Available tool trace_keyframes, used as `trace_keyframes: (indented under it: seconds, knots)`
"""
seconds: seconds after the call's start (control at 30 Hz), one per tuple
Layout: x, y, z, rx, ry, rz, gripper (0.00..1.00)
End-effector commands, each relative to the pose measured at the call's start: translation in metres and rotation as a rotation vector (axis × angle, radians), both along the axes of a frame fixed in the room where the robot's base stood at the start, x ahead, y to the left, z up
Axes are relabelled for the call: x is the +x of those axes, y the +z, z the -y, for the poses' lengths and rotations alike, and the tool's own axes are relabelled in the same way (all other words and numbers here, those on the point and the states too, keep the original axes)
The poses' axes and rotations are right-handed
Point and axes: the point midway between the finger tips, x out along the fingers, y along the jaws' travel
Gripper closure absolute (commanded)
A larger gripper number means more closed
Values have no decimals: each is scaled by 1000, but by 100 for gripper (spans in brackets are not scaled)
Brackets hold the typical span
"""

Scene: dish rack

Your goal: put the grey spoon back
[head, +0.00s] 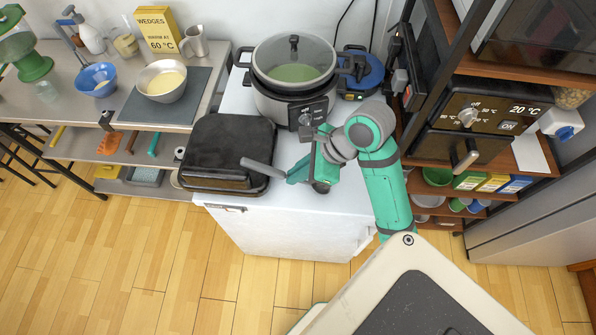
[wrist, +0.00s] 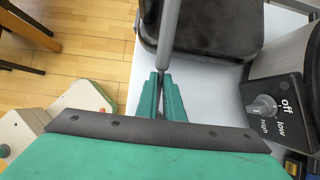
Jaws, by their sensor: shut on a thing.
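The grey spoon (head: 262,168) shows as a long grey shaft reaching left from my gripper (head: 290,179). Its far end lies over the front right corner of the black closed appliance in the head view. In the wrist view the grey shaft (wrist: 169,40) runs from between the fingertips up to the top edge, and its far end is out of frame. My gripper (wrist: 161,84) is shut on the narrow dark end of the spoon, above the white counter. I cannot tell the shape of the spoon's other end clearly.
The black appliance (head: 228,147) and a large pot (head: 290,85) with green contents stand on the white counter (head: 290,215). A side table (head: 113,120) at the left holds a blue bowl (head: 96,78) and a pale bowl (head: 162,80). An oven shelf stands right. The counter's front is clear.

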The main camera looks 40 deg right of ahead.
Motion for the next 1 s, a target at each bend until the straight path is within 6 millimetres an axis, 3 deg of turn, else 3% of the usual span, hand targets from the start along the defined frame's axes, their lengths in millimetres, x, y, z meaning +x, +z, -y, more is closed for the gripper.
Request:
trace_keyframes:
  seconds: [0.73, 0.77, 1.0]
  knots:
    - [7, -7, -6, -69, 1, -79, 100]
    - [6, -7, -6, -67, 0, -78, 86]
    - [6, -7, -6, -66, 0, -77, 86]
